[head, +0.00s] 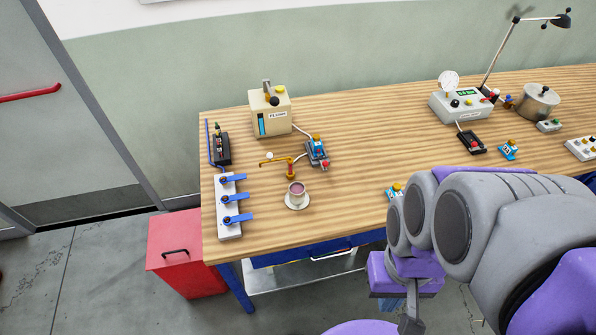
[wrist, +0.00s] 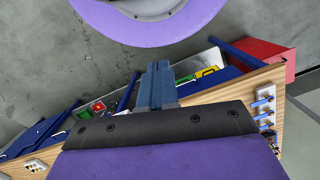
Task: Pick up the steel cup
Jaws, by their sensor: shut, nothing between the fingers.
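The steel cup (head: 296,192) is a small grey cup with a pinkish inside. It stands upright on a pale round base (head: 297,205) near the front edge of the bench, under the end of a yellow pipe nozzle (head: 289,168). My gripper (head: 411,312) hangs in front of the bench, to the right of the cup and well apart from it, partly hidden by my arm. In the wrist view, the fingers of my gripper (wrist: 156,82) are shut together with nothing between them. The cup is not in the wrist view.
The wooden bench (head: 360,140) carries three blue-handled valves (head: 231,202) left of the cup and a beige machine (head: 270,112) behind it. A pot (head: 538,101) and a gauge box (head: 462,103) stand back right. A red cabinet (head: 183,250) is at the left.

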